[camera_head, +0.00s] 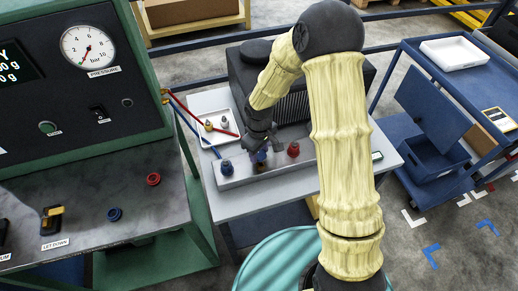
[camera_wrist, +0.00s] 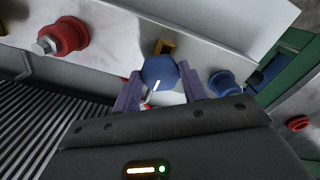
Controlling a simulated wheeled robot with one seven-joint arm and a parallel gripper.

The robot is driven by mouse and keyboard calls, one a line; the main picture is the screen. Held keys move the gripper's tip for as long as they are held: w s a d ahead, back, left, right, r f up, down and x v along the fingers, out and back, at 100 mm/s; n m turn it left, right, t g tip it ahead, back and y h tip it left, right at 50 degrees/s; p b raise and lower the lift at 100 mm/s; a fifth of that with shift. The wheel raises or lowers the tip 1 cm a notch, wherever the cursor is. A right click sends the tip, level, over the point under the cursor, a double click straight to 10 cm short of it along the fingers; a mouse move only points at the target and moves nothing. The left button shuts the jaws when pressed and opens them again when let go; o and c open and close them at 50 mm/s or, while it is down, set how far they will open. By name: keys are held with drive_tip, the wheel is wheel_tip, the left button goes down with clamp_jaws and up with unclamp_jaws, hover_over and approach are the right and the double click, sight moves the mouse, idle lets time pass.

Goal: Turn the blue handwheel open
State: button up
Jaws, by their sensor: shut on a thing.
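The blue handwheel (camera_wrist: 158,72) is a small faceted wheel with a white mark. In the wrist view it sits between the two purple fingers of my gripper (camera_wrist: 155,92), which is shut on it. In the head view my gripper (camera_head: 260,148) reaches down onto the manifold block (camera_head: 240,180) on the grey table, and the handwheel (camera_head: 262,156) is mostly hidden behind the fingers. A brass fitting (camera_wrist: 166,47) shows just beyond the wheel.
A blue fitting (camera_wrist: 224,82) and a red fitting (camera_wrist: 64,37) flank the wheel on the same block. A ribbed dark machine (camera_head: 283,105) stands close behind. A white tray (camera_head: 217,127) with hoses lies left. The test bench with pressure gauge (camera_head: 88,47) stands further left.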

sight(260, 154)
drive_tip(key=shift+w+a+r+n, duration=0.15)
drive_tip(key=shift+n, duration=0.35)
drive_tip(key=o, duration=0.9)
drive_tip(key=shift+o, duration=0.3)
wheel_tip(260, 154, up, 17)
drive_tip(key=shift+r, duration=0.15)
